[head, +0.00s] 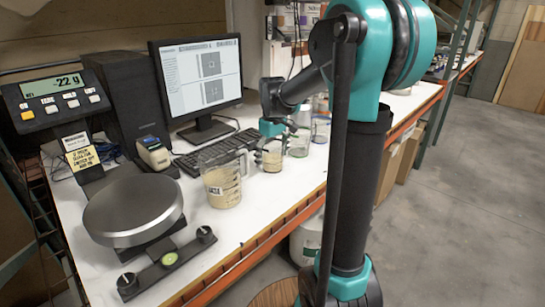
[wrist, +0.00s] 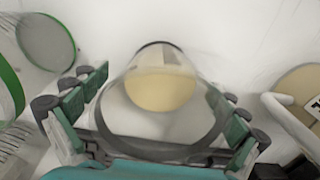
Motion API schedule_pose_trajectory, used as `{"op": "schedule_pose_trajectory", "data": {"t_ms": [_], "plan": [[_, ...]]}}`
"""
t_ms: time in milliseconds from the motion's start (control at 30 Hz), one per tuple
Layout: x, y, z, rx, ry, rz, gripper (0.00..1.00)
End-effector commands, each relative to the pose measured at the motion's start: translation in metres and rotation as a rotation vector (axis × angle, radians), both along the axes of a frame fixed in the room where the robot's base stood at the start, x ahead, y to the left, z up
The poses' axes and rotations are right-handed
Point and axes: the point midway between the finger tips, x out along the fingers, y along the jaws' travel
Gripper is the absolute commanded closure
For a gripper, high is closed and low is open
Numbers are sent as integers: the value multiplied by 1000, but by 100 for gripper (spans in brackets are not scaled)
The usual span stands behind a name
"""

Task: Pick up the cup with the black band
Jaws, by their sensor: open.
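A clear cup with beige contents (head: 271,160) stands on the white bench. In the wrist view the same cup (wrist: 160,88) fills the middle, with a dark line along its edge. My gripper (wrist: 158,105) is open, with one finger on each side of the cup. Gaps show between the fingers and the cup in the wrist view. In the head view my gripper (head: 271,147) is down at the cup and partly covers it, so its band is hard to make out there.
A measuring jug (head: 222,182) stands close by; its handle (wrist: 300,125) shows at the wrist view's right. A green-banded cup (wrist: 10,92) is at the left. Other cups (head: 299,143) stand behind. The keyboard (head: 215,152), monitor (head: 203,85) and scale (head: 133,207) are further left.

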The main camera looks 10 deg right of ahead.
Motion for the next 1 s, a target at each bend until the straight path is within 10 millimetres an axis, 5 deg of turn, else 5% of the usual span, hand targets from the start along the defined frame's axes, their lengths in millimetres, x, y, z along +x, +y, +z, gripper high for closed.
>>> {"op": "schedule_pose_trajectory", "data": {"t_ms": [133, 567, 933, 1000], "plan": [[0, 0, 0, 0, 0, 0, 4], [0, 0, 0, 0, 0, 0, 58], [0, 0, 2, 0, 0, 0, 58], [0, 0, 3, 0, 0, 0, 70]]}}
